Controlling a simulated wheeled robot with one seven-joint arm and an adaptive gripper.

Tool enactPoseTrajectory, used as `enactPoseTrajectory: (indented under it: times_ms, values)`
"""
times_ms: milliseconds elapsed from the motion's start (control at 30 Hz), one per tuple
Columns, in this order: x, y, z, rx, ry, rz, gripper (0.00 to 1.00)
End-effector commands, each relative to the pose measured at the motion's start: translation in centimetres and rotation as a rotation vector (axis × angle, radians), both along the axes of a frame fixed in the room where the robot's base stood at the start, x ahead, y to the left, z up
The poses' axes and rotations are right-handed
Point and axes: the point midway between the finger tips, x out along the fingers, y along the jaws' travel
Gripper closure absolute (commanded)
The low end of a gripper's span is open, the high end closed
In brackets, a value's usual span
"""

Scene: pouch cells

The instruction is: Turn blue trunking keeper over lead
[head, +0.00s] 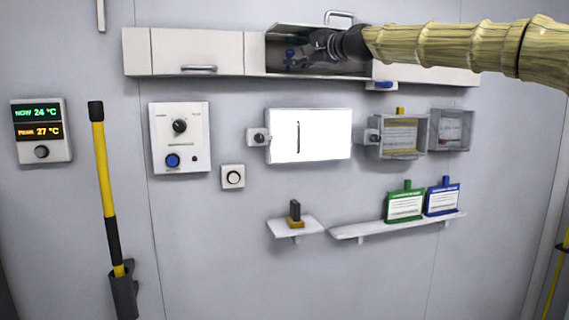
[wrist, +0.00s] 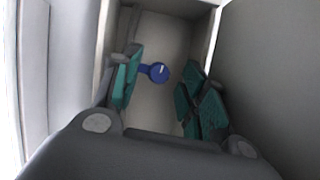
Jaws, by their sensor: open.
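The blue trunking keeper (wrist: 158,72) shows in the wrist view as a round blue knob with a pale mark and a short arm to its left. It sits on the back wall of the open trunking compartment. In the head view blue parts (head: 290,54) show in the compartment's left half. My gripper (wrist: 161,84) is open, its green-padded fingers on either side of the keeper in the picture, with nothing between them. In the head view my gripper (head: 311,48) reaches into the compartment from the right. I cannot make out a lead; the gripper hides part of the compartment.
White trunking (head: 200,52) runs along the wall; the compartment's side walls and rim stand close around my gripper. A small blue-fronted unit (head: 383,85) sits below it. Lower are a white panel (head: 325,135), clear boxes (head: 450,130) and a shelf (head: 375,229) with green and blue items.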

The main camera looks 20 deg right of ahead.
Motion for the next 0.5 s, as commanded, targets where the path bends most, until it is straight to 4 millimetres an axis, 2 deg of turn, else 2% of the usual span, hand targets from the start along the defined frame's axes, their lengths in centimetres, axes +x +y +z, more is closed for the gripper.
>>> enactPoseTrajectory:
  times_ms: [500]
  values:
    - [-0.05, 0.16, -0.38, 0.429, 0.015, 0.001, 0.57]
